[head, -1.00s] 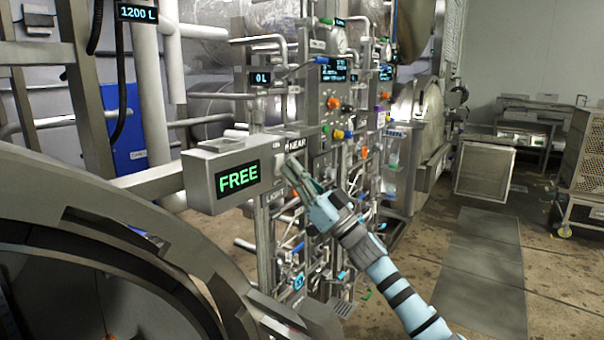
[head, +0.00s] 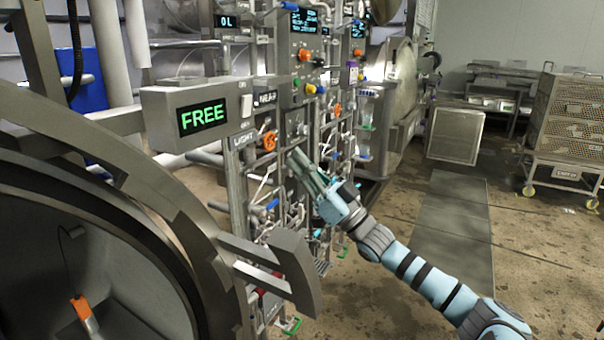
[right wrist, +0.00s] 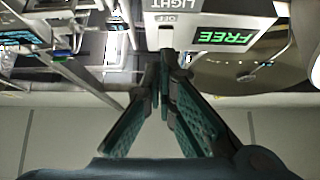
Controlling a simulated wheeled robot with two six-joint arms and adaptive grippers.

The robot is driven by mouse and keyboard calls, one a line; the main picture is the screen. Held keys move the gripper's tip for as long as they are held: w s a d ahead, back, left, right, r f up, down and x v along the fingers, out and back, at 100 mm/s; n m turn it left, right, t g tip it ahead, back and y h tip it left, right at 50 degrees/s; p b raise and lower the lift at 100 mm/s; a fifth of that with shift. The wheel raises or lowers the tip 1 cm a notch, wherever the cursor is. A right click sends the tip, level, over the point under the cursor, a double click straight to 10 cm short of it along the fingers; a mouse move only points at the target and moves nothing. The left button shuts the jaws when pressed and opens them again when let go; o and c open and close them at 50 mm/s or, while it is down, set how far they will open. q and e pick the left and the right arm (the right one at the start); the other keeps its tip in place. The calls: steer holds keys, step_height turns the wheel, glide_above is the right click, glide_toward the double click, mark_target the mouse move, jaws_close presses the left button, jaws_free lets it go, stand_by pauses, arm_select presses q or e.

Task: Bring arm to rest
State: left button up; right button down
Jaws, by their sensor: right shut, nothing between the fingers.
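My right gripper (head: 302,165) is shut and empty. In the head view it reaches in from the lower right and stands in front of the control panel, right of the FREE sign box (head: 160,125). In the right wrist view, the gripper's green-padded fingers (right wrist: 163,75) come together at their tips, with nothing between them. The FREE sign box also shows there (right wrist: 215,30), upside down, just beyond the fingertips. I cannot tell whether the fingertips touch the panel. My left gripper is not in view.
The open round autoclave mouth (head: 150,230) fills the lower left, with an orange-tipped item (head: 84,312) inside. Pipes, an orange knob (head: 269,141) and coloured buttons crowd the panel. A mesh cart (head: 575,125) stands at the right. The floor (head: 530,270) at the lower right is clear.

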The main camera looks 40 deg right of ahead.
steer(key=shift+s+f, duration=0.1)
steer(key=shift+s, duration=0.3)
steer(key=shift+w, duration=0.1)
